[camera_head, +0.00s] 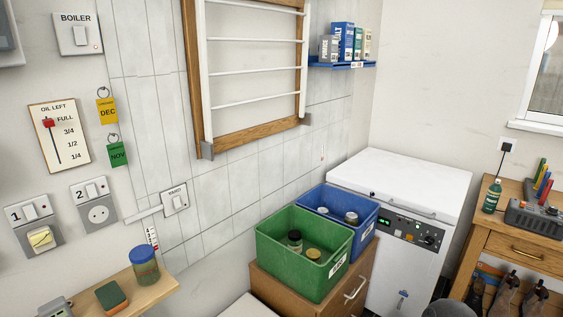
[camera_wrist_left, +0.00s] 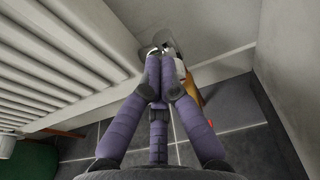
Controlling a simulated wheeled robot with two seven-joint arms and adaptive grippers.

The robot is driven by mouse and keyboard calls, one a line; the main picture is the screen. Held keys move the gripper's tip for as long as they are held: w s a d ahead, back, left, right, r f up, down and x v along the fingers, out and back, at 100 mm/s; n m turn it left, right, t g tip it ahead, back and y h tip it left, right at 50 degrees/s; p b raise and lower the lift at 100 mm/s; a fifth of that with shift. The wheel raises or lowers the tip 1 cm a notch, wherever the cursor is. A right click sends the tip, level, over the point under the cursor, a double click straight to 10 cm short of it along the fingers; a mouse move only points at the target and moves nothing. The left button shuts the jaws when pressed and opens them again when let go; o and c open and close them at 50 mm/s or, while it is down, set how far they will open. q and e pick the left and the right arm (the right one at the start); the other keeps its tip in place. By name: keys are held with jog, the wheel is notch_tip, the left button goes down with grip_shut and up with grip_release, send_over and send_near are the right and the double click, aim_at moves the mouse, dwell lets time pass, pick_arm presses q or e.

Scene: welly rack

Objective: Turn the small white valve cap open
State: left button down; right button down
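My left gripper (camera_wrist_left: 160,62) shows in the left wrist view, its purple fingers drawn together at the tips. The tips are at a small pale fitting (camera_wrist_left: 171,47) low by the wall, beside a white ribbed radiator (camera_wrist_left: 70,50). A white part (camera_wrist_left: 180,69) shows just right of the tips. The fingers cover much of the fitting, so I cannot make out the valve cap clearly or tell whether it is between the tips. Neither gripper nor the valve shows in the head view.
The radiator fills the left of the wrist view, above a dark tiled floor (camera_wrist_left: 235,105). An orange-brown piece (camera_wrist_left: 193,92) lies behind the fingers. The head view shows a green crate (camera_head: 283,263), a blue crate (camera_head: 368,211), a white chest unit (camera_head: 410,183) and wall switches (camera_head: 36,208).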

pick_arm(q)
jog(key=shift+w+d, duration=0.4)
jog(key=shift+w, duration=0.1)
jog(key=shift+d+f, duration=0.1)
jog(key=shift+f, duration=0.05)
dwell(0.8)
jog(key=shift+f+v, duration=0.15)
jog(key=shift+v, duration=1.35)
jog(key=shift+f+v, duration=0.15)
jog(key=shift+v, duration=1.3)
jog(key=shift+w+d, duration=0.15)
jog(key=shift+d, duration=0.1)
